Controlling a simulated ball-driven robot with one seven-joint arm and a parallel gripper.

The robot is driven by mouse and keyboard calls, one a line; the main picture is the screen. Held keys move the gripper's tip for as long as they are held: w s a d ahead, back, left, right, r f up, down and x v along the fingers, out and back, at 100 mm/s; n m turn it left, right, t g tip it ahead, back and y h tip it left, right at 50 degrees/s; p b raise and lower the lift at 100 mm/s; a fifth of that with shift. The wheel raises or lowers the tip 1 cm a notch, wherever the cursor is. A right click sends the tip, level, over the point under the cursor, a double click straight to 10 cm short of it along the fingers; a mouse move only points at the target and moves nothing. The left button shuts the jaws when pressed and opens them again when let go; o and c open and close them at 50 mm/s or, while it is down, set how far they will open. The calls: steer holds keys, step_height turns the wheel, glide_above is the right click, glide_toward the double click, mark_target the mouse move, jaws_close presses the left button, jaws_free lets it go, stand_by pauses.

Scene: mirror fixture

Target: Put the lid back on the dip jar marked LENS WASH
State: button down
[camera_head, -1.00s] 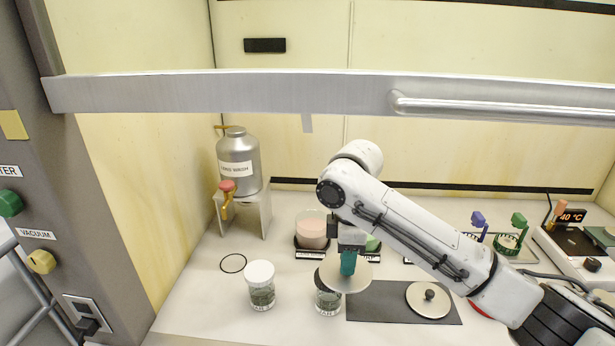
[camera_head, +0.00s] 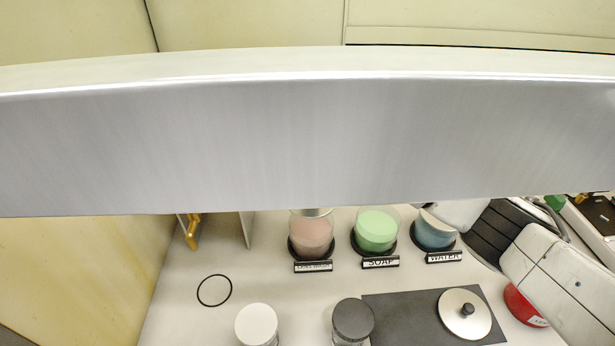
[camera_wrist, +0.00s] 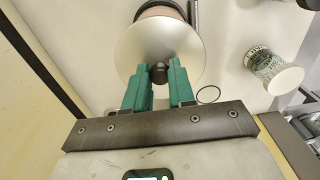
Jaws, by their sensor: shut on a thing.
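The LENS WASH jar (camera_head: 311,236) stands at the back in the head view, with pink contents and a label in front. A small grey metal piece shows at its top, just under the metal bar. In the wrist view my gripper (camera_wrist: 161,76) is shut on the dark knob of a round silver lid (camera_wrist: 143,42). The lid covers most of a pinkish jar (camera_wrist: 160,10) at the top edge. I cannot tell whether they touch. The bar hides my gripper in the head view.
The broad metal bar (camera_head: 300,140) crosses the head view. SOAP (camera_head: 377,230) and WATER (camera_head: 434,232) jars stand right of LENS WASH. Another silver lid (camera_head: 455,322) lies on a dark mat (camera_head: 400,310). A white-capped jar (camera_head: 257,323) and a dark-capped jar (camera_head: 352,319) stand in front.

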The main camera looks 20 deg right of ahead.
steer(key=shift+f+b, duration=2.3)
steer(key=shift+f, duration=0.8)
steer(key=shift+s+r+p, duration=0.1)
steer(key=shift+p, duration=0.6)
steer(key=shift+d+f+p, duration=0.1)
steer(key=shift+f+p, duration=0.1)
steer(key=shift+p, duration=0.4)
stand_by(0.6)
steer(key=c, duration=0.9)
jaws_free()
steer(key=shift+o, duration=0.6)
steer(key=o, duration=0.4)
